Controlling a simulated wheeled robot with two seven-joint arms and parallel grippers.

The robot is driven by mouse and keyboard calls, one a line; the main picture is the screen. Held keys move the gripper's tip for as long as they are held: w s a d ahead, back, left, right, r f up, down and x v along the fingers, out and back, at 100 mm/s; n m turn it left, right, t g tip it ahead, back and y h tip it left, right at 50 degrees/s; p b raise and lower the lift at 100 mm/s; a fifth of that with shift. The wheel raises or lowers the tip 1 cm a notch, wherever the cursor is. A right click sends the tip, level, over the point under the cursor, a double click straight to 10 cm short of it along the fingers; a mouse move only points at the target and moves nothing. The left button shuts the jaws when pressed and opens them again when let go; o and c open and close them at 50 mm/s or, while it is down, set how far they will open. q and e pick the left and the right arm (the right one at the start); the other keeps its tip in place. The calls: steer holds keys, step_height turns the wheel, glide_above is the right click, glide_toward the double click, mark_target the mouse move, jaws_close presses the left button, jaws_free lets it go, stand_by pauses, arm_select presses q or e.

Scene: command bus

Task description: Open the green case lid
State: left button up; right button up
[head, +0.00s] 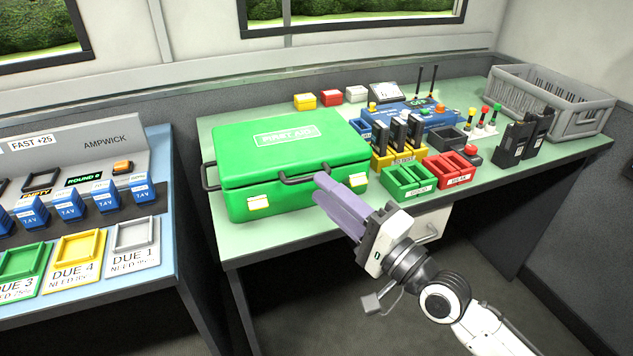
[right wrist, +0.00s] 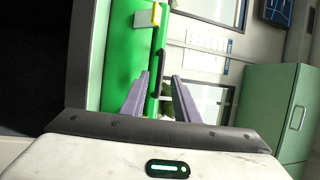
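The green first aid case (head: 235,165) lies on the green-topped bench with its lid (head: 240,140) down. Two yellow latches (head: 258,203) and a dark handle (head: 310,177) are on its front side. My right gripper (head: 321,186) has its purple fingers at the handle's right part, in front of the case. In the right wrist view the fingers (right wrist: 160,76) are apart, with the dark handle (right wrist: 160,63) ahead of and between their tips. Whether they touch it I cannot tell. A yellow latch (right wrist: 156,14) shows above. My left gripper is not in view.
Right of the case stand a green tray (head: 408,186), a red tray (head: 453,170) and a yellow rack (head: 390,158) of dark devices. A grey crate (head: 585,120) is at the far right. A blue-edged charging table (head: 160,215) is at left, across a gap.

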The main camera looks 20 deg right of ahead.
steer(key=shift+x, duration=1.55)
steer(key=shift+c, duration=0.3)
jaws_close()
